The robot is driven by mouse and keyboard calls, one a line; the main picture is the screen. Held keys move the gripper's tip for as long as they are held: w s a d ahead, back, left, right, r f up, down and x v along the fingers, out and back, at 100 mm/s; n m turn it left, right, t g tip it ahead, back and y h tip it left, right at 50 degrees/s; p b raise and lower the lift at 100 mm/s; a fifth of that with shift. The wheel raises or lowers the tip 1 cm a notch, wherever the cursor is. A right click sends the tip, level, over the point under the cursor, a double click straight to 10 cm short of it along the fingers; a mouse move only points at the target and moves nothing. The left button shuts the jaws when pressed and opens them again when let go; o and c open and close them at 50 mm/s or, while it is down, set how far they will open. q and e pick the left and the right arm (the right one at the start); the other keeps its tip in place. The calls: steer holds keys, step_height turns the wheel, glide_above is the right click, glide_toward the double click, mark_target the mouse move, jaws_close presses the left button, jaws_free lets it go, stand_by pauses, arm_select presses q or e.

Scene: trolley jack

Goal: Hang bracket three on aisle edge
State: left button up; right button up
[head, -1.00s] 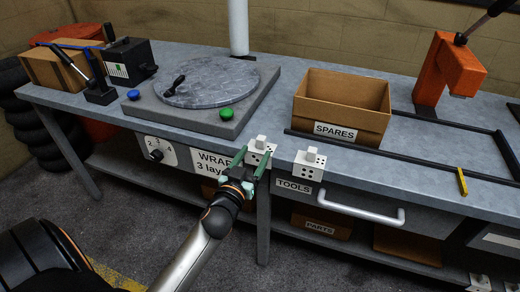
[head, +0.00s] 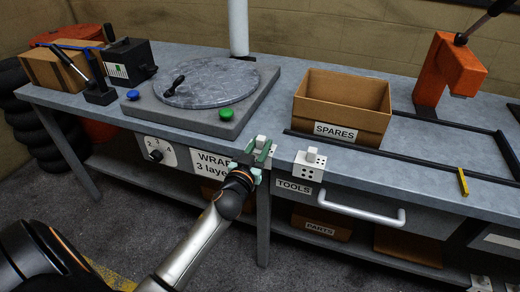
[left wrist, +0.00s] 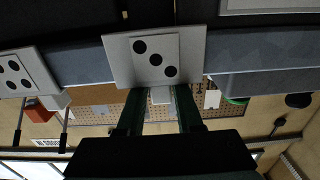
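Bracket three, a pale plate with three diagonal dots (left wrist: 155,58), faces the left wrist camera at the bench's front edge; in the head view it (head: 263,143) is partly hidden by my gripper. My left gripper (head: 257,152) reaches it from the front. In the left wrist view the green fingers (left wrist: 160,104) stand on either side of the bracket's pale knob (left wrist: 161,95). A gap shows on the left of the knob, so the fingers look open around it. A second bracket with several dots (head: 309,164) is on the bench front to the right. My right gripper is out of view.
The grey bench (head: 370,168) carries a turntable (head: 210,82), a cardboard SPARES box (head: 342,105) and an orange press (head: 449,72). A drawer handle (head: 362,208) juts out below the edge. More pale brackets (head: 480,283) show at the lower right. Floor in front is clear.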

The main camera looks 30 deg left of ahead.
arm_select(q)
jaws_close()
stand_by(0.3)
